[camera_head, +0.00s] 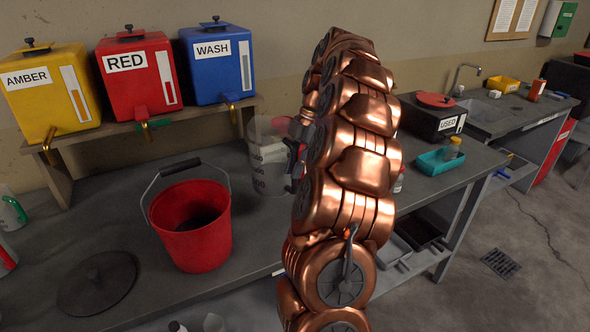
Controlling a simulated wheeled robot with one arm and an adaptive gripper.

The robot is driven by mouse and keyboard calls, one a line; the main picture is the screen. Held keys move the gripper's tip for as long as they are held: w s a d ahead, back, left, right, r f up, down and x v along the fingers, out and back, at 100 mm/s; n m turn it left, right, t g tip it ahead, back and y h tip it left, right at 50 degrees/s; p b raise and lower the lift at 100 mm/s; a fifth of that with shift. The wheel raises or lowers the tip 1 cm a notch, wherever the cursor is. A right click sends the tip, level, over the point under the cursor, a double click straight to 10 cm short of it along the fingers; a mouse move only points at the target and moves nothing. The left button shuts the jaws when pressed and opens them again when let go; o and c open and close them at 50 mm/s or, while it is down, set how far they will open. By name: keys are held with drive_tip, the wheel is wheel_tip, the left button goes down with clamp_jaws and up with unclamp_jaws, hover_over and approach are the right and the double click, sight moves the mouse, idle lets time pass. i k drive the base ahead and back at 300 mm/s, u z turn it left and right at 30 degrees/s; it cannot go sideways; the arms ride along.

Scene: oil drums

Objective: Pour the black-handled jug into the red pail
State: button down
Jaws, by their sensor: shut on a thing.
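The red pail (192,246) stands upright on the grey bench, left of my arm. Its wire bail with a black grip is raised at the back, and a dark patch shows on its inside bottom. A pale translucent jug (268,178) with printed graduations is behind and right of the pail. My gripper (297,150) is at the jug's right side, shut on it. My copper arm covers much of the gripper and the jug's right side, so its handle is hidden. The jug looks about upright; I cannot tell whether its base touches the bench.
AMBER (48,93), RED (139,80) and WASH (217,66) tanks with taps stand on a raised shelf behind. A dark round lid (97,284) lies left of the pail. At right are a black USED box (432,120), a teal tray (440,161) and a sink (487,117).

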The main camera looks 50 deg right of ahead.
sight(192, 219)
drive_tip(key=k, duration=1)
